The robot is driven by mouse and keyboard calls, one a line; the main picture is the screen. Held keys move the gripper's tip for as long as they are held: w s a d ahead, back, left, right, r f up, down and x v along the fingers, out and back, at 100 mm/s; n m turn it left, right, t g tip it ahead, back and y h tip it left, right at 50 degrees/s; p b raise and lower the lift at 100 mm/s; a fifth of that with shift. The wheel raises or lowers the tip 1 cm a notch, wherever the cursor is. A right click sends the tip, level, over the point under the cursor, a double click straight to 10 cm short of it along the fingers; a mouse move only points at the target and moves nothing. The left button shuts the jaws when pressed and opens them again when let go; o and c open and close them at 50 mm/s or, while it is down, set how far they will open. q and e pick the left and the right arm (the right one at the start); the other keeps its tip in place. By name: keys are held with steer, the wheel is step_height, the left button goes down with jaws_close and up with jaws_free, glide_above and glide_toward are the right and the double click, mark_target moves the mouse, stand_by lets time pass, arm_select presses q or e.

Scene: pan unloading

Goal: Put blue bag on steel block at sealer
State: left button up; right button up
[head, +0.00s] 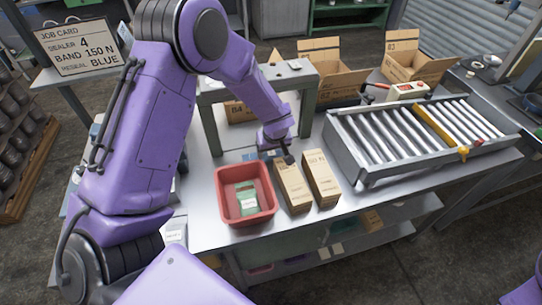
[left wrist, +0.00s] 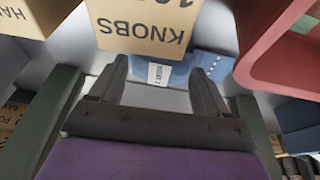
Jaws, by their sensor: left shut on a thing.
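A blue bag (left wrist: 180,72) with a white label shows between and beyond the two fingers of my left gripper (left wrist: 160,80) in the left wrist view. My left gripper (head: 275,150) is shut on it. In the head view the gripper is low at the grey-green sealer frame (head: 208,130), behind two brown boxes, and most of the bag is hidden by the gripper and boxes. The frame's posts also show at both sides of the left wrist view (left wrist: 55,122). I cannot make out the steel block. My right gripper is not in view.
A red bin (head: 221,203) holding a green packet (head: 246,195) stands left of the two brown boxes (head: 292,186) (head: 321,178). A roller conveyor (head: 345,150) is at right, with open cartons (head: 328,82) behind. A job card (head: 83,43) reads sealer 4, blue. The front right bench strip is clear.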

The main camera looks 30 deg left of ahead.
mark_target(268, 154)
arm_select(q)
steer(key=r, duration=0.1)
steer(key=a+r, duration=0.1)
steer(key=r+b, duration=0.1)
steer(key=shift+s+a+r, duration=0.2)
steer(key=shift+a, duration=0.1)
jaws_close()
steer(key=v, duration=0.2)
steer(key=w+v, duration=0.1)
steer(key=v, duration=0.1)
steer(key=shift+s+a+r, duration=0.1)
steer(key=shift+r, duration=0.4)
steer(key=shift+c, duration=1.3)
jaws_free()
steer(key=shift+a, duration=0.1)
steer(key=o, duration=1)
steer(key=shift+o, duration=0.2)
steer(key=shift+r, duration=0.1)
steer(key=shift+r, duration=0.1)
